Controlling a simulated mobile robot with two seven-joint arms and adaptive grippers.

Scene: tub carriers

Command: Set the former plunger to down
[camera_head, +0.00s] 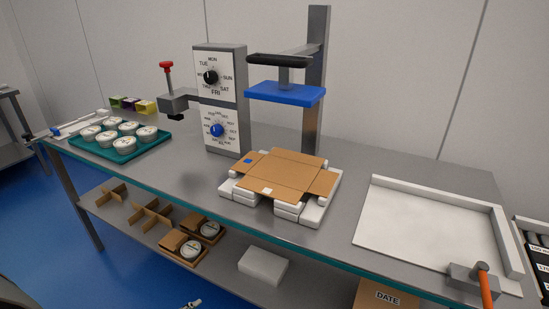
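The former plunger is a blue rectangular plate (285,93) on a short rod under a dark bar handle (280,60). It hangs from an arm on a tall grey column (315,90). The plunger is up, with a clear gap below it. Under it, a flat brown cardboard blank (285,172) with a blue and a white patch lies across white former blocks (315,210). Neither of my grippers can be made out in the head view, and nothing is seen touching the plunger or its handle.
A grey box (240,125) with two dials and a red-knobbed lever (167,68) stand left of the column. A teal tray (80,148) of white tubs is at left. A white-walled tray (420,230) and an orange-handled tool (484,285) are at right.

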